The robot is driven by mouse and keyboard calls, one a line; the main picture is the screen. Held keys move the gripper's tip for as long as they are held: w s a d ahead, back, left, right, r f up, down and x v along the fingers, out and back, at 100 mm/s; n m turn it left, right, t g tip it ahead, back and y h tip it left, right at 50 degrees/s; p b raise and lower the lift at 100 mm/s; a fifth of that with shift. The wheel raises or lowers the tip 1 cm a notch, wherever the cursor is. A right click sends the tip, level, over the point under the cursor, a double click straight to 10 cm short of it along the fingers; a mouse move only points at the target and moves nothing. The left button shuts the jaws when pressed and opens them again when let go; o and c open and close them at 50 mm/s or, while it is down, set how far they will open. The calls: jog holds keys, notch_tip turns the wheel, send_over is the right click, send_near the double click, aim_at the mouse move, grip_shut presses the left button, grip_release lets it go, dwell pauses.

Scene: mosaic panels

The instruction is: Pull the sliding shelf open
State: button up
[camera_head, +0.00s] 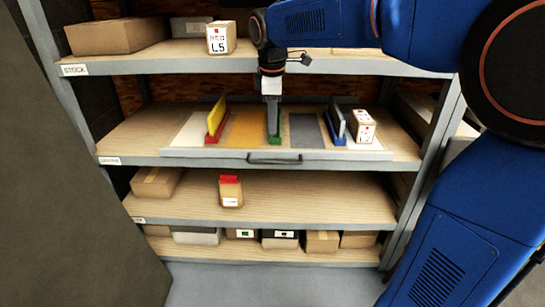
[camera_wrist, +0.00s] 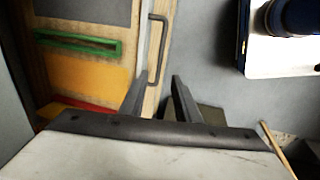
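The sliding shelf (camera_head: 190,153) is a tray with a pale grey front strip on the middle level of the rack. Its front lies close to the rack's front edge. A dark bar handle (camera_head: 275,161) is at the middle of that strip; in the wrist view the handle (camera_wrist: 153,60) lies just beyond the fingertips, roughly in line with the gap between them. My gripper (camera_head: 272,118) points down above the front part of the tray and hides part of a green divider. In the wrist view my gripper (camera_wrist: 157,85) has its two fingers apart, with nothing seen between them.
On the tray are a yellow panel (camera_head: 217,114) in a red holder, a grey panel (camera_head: 337,118) in a blue holder and a box (camera_head: 361,126). A box marked L5 (camera_head: 221,37) stands above. The lower shelf holds a red-topped box (camera_head: 230,190). A dark grey panel stands left.

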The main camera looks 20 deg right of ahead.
aim_at(273, 162)
jog(key=w+f, duration=0.1)
jog(key=f, duration=0.8)
jog(key=w+d+f, duration=0.1)
jog(key=f, duration=0.4)
jog(key=shift+w+f, duration=0.25)
jog(key=shift+w, duration=0.05)
grip_shut()
